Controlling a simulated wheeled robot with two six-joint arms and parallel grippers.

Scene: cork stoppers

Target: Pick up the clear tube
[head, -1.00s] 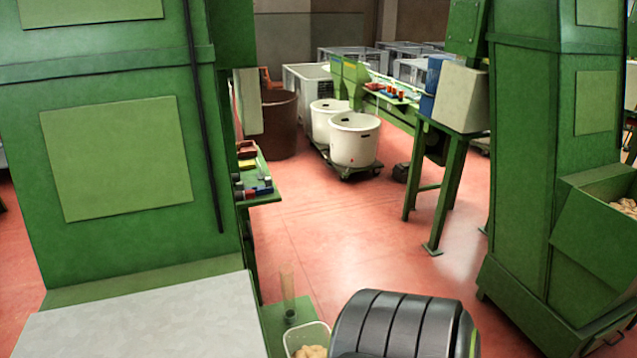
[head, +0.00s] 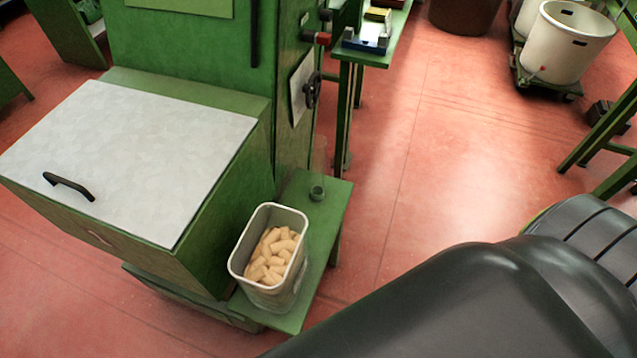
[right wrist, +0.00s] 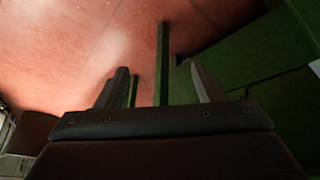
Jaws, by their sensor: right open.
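The clear tube (head: 318,168) stands upright on a small green side shelf (head: 325,225), behind the white bin of corks. It is faint and see-through against the green machine, with a dark grey ring-like piece (head: 317,193) at its foot. My right gripper (right wrist: 160,78) is open and empty in the right wrist view, its two fingers apart over red floor and green metalwork. The tube cannot be made out in that view. My black arm fills the lower right of the head view, apart from the tube in the picture. My left gripper is out of view.
A white bin of cork stoppers (head: 246,242) stands on the shelf in front of the tube. A green cabinet with a pale lid (head: 130,150) and black handle is at left.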

